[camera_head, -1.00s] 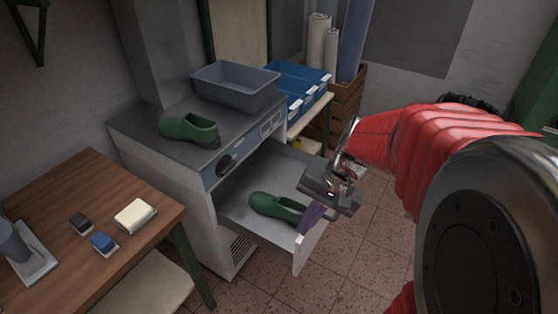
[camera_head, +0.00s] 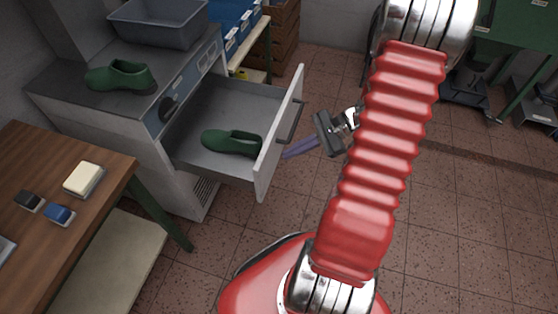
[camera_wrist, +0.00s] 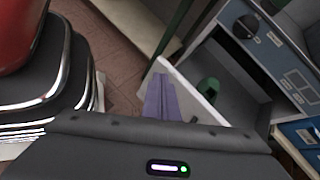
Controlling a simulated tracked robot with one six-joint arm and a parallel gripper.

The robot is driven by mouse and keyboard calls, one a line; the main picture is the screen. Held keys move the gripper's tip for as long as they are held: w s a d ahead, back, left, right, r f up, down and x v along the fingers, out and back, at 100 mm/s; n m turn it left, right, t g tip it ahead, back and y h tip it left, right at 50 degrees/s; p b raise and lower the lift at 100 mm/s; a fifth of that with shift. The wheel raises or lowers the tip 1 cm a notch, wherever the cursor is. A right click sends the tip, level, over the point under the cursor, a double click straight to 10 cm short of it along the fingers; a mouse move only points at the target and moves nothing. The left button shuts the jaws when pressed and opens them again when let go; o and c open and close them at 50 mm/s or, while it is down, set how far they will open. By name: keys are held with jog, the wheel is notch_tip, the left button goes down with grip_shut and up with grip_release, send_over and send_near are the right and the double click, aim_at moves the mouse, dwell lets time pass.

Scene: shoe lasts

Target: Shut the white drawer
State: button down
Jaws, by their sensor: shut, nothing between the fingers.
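The white drawer (camera_head: 272,150) stands pulled well out of the grey and white cabinet (camera_head: 180,196), with a dark handle (camera_head: 291,120) on its front. A green shoe last (camera_head: 232,142) lies inside it. My gripper (camera_head: 287,155) is shut and empty, its purple fingers pointing left at the drawer front from outside, close to its outer face. I cannot tell whether they touch it. In the wrist view the purple fingers (camera_wrist: 160,98) overlap the front panel (camera_wrist: 192,92), and the open drawer with the green last (camera_wrist: 208,88) shows beyond.
Another green last (camera_head: 121,75) and a grey bin (camera_head: 158,22) sit on the cabinet top. A wooden table (camera_head: 60,185) with small blocks stands at the left. Tiled floor (camera_head: 450,210) is open to the right.

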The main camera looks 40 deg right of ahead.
jog(key=s+d+f+m+t+h, duration=0.1)
jog(key=s+d+f+m+t, duration=0.2)
jog(key=d+f+m+t, duration=0.3)
jog(key=d+f+m, duration=0.2)
jog(key=d+f, duration=0.1)
jog(key=f, duration=0.2)
jog(key=shift+s+m+t, duration=0.2)
jog(key=shift+m+t, duration=0.1)
jog(key=shift+m, duration=0.1)
jog(key=shift+w, duration=0.1)
send_near(270, 160)
jog(key=x, duration=0.4)
jog(key=shift+w+f, duration=0.2)
jog(key=shift+f, duration=0.05)
jog(key=shift+w+a, duration=0.5)
jog(key=shift+w, duration=0.15)
